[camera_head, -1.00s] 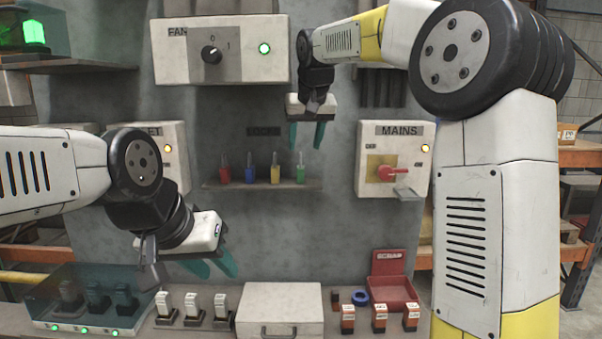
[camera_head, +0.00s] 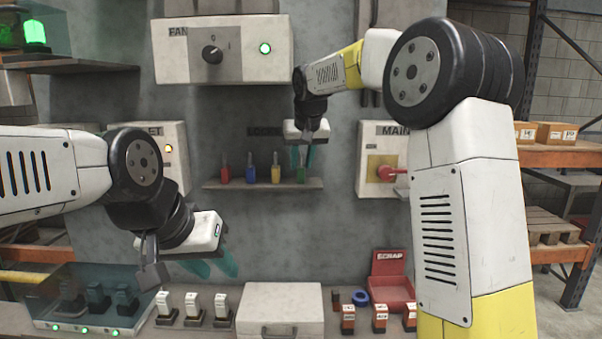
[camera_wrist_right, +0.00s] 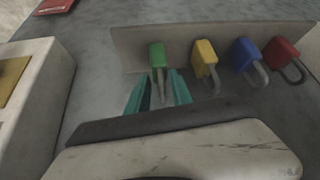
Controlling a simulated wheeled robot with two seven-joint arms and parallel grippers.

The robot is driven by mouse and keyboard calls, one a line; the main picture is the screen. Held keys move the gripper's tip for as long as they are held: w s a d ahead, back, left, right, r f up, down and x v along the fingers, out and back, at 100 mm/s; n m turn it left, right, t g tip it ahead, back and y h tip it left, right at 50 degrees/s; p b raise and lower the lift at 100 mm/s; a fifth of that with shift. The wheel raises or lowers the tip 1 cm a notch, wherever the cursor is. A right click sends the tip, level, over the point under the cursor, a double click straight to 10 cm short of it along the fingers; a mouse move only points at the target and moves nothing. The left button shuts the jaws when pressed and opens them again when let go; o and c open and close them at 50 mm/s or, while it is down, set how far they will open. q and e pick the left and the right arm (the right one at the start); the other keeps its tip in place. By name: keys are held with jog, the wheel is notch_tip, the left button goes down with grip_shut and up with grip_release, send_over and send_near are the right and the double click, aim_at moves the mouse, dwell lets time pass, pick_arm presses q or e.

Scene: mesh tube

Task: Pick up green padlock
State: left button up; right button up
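The green padlock (camera_head: 300,174) stands at the right end of the small wall shelf, shackle up. In the right wrist view the green padlock (camera_wrist_right: 157,54) has its shackle pointing toward my right gripper (camera_wrist_right: 160,94). The two teal fingertips are apart, one on each side of the shackle, with visible gaps. In the head view my right gripper (camera_head: 303,156) points down just above the green body, its fingers overlapping the shackle area. My left gripper (camera_head: 209,267) is open and empty, low at the left above the bench.
Yellow (camera_head: 275,174), blue (camera_head: 250,174) and red (camera_head: 225,174) padlocks stand left of the green one on the shelf (camera_head: 215,185). The MAINS box (camera_head: 368,150) juts out to the right, the FAN box (camera_head: 170,66) above. A grey case (camera_head: 280,301) lies on the bench.

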grip_shut()
jog(key=shift+r, duration=0.1)
